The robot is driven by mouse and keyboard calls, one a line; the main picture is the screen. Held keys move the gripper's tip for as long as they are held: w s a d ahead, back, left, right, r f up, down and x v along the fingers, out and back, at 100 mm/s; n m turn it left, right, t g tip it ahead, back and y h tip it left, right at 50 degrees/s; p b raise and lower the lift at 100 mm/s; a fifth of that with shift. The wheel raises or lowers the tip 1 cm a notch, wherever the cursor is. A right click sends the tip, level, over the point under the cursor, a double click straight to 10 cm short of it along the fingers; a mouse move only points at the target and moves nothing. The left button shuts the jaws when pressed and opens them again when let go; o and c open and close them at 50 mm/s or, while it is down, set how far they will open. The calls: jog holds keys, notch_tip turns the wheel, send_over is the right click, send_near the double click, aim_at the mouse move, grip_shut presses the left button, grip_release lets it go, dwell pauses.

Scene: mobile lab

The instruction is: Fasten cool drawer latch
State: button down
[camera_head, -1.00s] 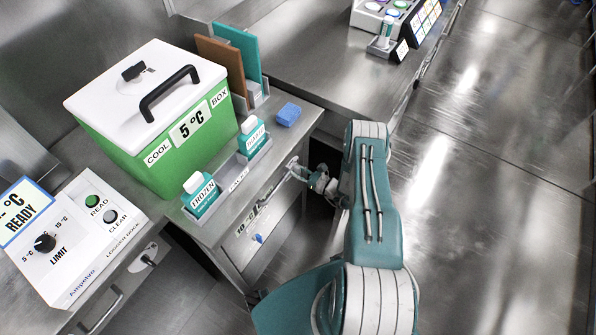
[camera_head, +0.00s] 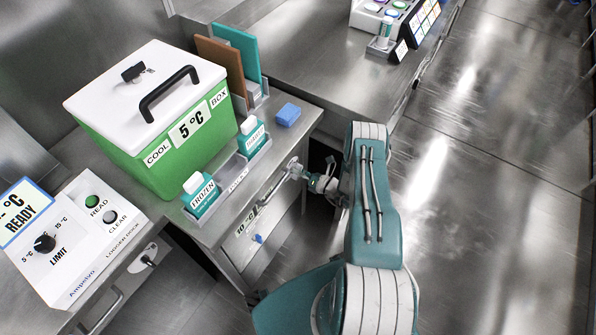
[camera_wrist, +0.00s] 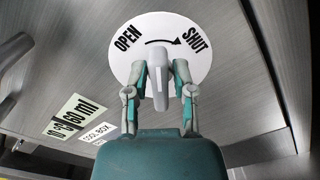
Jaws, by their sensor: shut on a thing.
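The drawer latch is a grey lever (camera_wrist: 158,84) on a round white plate (camera_wrist: 196,62) marked OPEN on the left and SHUT on the right. A black arrow curves from OPEN toward SHUT. In the wrist view the lever stands upright in the picture, its top under the arrow between the two words. My gripper (camera_wrist: 159,88) is shut on the lever, with a finger on each side. In the head view my gripper (camera_head: 299,172) is at the right end of the drawer front (camera_head: 255,222), and the lever is too small to read there.
The drawer handle (camera_head: 272,187) lies left of my gripper. Open floor (camera_head: 470,220) lies to the right.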

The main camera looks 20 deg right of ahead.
jog(key=m, duration=0.6)
jog(key=shift+w+d+f+m, duration=0.15)
jog(key=shift+d+f+m, duration=0.1)
jog(key=shift+m, duration=0.05)
jog(key=m, duration=0.3)
jog(key=shift+f, duration=0.2)
jog(key=shift+s+a+f+m, duration=0.15)
jog(key=shift+s+a+m, duration=0.05)
jog(key=shift+m, duration=0.2)
jog(key=c, duration=0.6)
grip_release()
jog(key=shift+c, duration=0.2)
